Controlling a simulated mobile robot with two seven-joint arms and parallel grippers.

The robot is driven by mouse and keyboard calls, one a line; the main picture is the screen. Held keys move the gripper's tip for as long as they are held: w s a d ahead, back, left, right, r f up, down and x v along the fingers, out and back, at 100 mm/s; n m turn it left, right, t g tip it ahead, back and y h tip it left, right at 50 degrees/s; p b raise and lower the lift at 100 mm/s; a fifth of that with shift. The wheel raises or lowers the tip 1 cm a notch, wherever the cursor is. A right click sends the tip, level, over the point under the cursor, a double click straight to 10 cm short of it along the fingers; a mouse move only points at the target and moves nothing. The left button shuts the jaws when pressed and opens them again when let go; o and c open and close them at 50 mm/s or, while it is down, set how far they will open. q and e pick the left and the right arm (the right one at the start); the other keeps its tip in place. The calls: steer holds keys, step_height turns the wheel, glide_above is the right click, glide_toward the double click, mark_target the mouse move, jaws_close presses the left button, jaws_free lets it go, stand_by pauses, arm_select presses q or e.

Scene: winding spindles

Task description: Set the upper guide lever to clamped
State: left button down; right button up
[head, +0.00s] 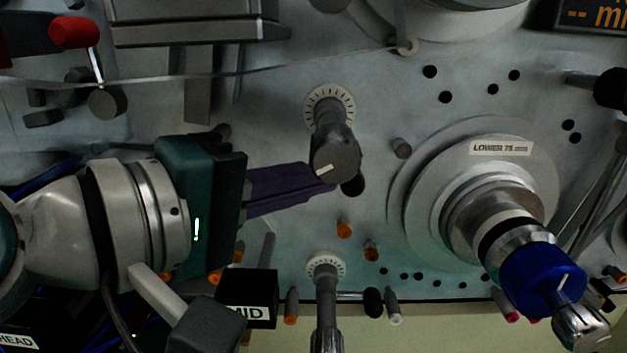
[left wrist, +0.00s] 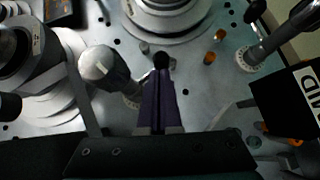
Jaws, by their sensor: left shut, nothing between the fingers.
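The upper guide lever (head: 334,150) stands out from the panel at a white graduated dial (head: 329,97) in the middle of the head view. Its dark round end has a pale mark and hangs below the dial. In the left wrist view the lever's rounded end (left wrist: 103,67) is left of my fingers. My left gripper (head: 332,181) comes in from the left with its purple fingers shut and empty. Their tips are at the lower edge of the lever's end in the head view; I cannot tell whether they touch. My right gripper is out of view.
A second lever with a dial (head: 325,267) is below. A black box marked MID (head: 249,297) stands near my left gripper. The spindle labelled LOWER 75 (head: 500,148), with a blue knob (head: 541,279), is to the right. A red-ended lever (head: 75,33) is upper left.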

mark_target(349, 185)
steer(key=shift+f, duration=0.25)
arm_select(q)
steer(key=d+n+t+h+b, duration=0.1)
steer(key=n+b, duration=0.1)
steer(key=b, duration=0.2)
steer(key=d+n+t+h+b, duration=0.1)
steer(key=n+t+b, duration=0.1)
steer(key=b, duration=0.3)
steer(key=d+f+n+t+h+b, duration=0.1)
steer(key=n+b, duration=0.1)
steer(key=b, duration=0.2)
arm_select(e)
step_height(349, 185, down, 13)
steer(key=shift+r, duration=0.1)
arm_select(q)
steer(key=shift+d+r+n+t+b, duration=0.1)
steer(key=shift+r+n+t+b, duration=0.2)
steer(key=shift+n+t+b, duration=0.15)
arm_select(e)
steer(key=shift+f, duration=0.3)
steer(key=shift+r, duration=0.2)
arm_select(q)
steer(key=shift+d+r+p, duration=0.35)
steer(key=shift+r+p, duration=0.1)
steer(key=shift+p, duration=0.05)
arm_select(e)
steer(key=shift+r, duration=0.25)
arm_select(q)
steer(key=shift+d, duration=0.1)
